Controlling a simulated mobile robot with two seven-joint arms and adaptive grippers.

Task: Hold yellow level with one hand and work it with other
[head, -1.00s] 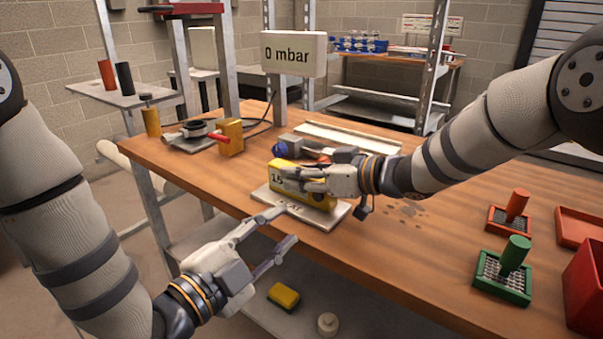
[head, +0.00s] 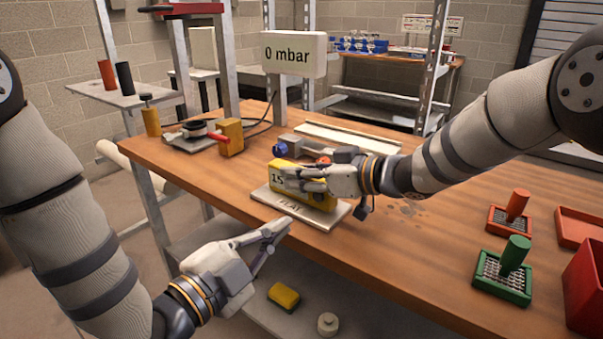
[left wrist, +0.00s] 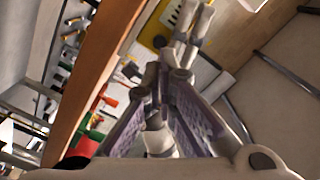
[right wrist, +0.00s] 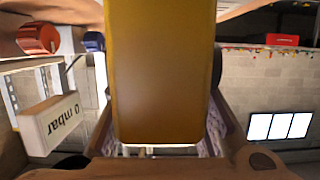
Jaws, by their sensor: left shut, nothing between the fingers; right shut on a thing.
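The yellow level (head: 316,200) stands on a pale plate marked "FLAT" (head: 290,207) at the bench's front edge. Its display is partly covered; "15" or similar shows at its left end. My right gripper (head: 290,180) is shut on the level from the right. In the right wrist view the level's yellow body (right wrist: 158,80) fills the space between the fingers. My left gripper (head: 272,235) is shut and empty, just in front of the bench edge and below the plate. In the left wrist view its fingers (left wrist: 185,40) meet, with part of the yellow level (left wrist: 153,20) behind them.
A "0 mbar" display (head: 292,54) stands behind the level. A yellow block with a red lever (head: 230,137) sits to the left. Green (head: 504,275) and red stamp-like tools stand at the right. A lower shelf holds a yellow sponge-like block (head: 284,297).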

